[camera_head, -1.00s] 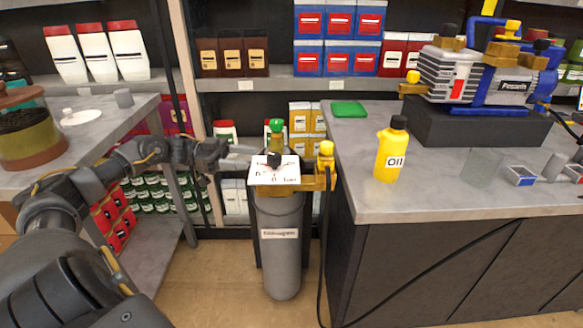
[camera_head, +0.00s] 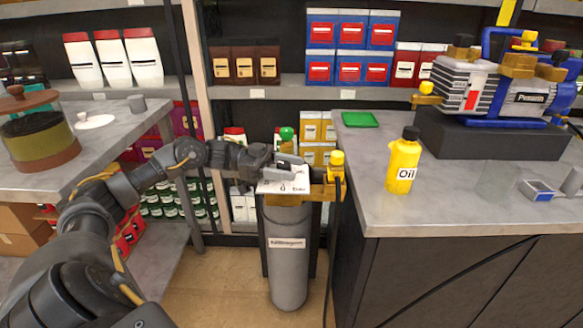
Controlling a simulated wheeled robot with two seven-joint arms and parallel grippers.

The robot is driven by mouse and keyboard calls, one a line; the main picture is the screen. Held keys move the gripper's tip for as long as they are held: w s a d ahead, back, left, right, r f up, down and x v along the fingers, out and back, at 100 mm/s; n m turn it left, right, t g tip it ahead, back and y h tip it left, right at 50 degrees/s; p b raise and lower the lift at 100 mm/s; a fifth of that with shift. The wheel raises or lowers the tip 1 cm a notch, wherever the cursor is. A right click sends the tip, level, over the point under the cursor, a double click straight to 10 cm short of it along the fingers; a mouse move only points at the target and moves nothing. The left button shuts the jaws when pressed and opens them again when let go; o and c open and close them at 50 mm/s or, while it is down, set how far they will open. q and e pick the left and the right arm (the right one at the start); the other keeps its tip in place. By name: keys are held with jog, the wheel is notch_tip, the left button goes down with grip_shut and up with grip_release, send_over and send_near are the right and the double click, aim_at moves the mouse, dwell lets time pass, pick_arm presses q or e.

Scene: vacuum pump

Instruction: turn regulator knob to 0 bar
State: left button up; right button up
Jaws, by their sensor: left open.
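The grey gas cylinder (camera_head: 287,262) stands upright on the floor beside the counter. On its top is a brass regulator (camera_head: 325,191) with a white dial plate (camera_head: 284,184), a green cap (camera_head: 286,133) behind and a yellow cap (camera_head: 336,158) at right. My left gripper (camera_head: 290,165) is at the dial plate, over where the black regulator knob was seen. Its fingers are open and hide the knob. I cannot tell whether they touch it or where it points. My right gripper is out of view.
The counter at right (camera_head: 440,205) bears a yellow oil bottle (camera_head: 404,160), a green tray (camera_head: 360,119) and a blue vacuum pump (camera_head: 497,88). A black hose hangs between cylinder and counter. A grey table (camera_head: 120,137) with a jar (camera_head: 36,128) stands at left.

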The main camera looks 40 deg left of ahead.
pick_arm(q)
jog(key=shift+w+d, duration=0.2)
jog(key=shift+d, duration=0.25)
jog(key=c, duration=1)
